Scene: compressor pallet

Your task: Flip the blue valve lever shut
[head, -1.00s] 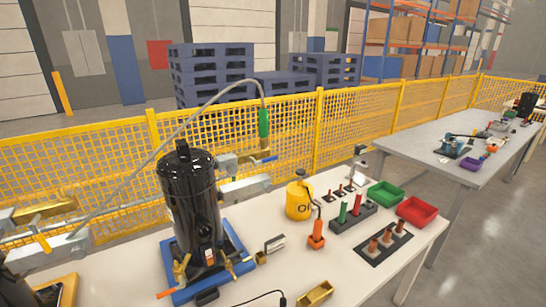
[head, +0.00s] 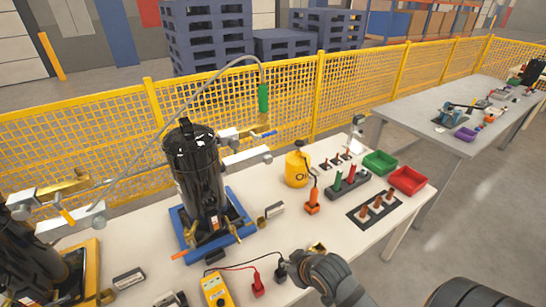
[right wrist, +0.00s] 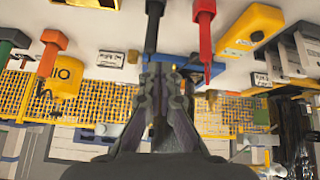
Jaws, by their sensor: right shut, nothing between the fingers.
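The blue valve lever (head: 268,134) sticks out to the right of a metal valve (head: 229,137), behind the top of the black compressor (head: 195,165). It looks roughly level. A green-handled hose end (head: 263,98) hangs just above it. My right gripper (head: 293,262) is low at the table's front edge, well below and in front of the lever, and touches nothing I can make out there. In the right wrist view its fingers (right wrist: 165,85) are together and empty, close to a black test probe (right wrist: 153,25). I cannot make out the lever in that view. My left gripper is not in view.
The compressor stands on a blue pallet (head: 240,227). A yellow mesh fence (head: 120,150) runs behind the table.

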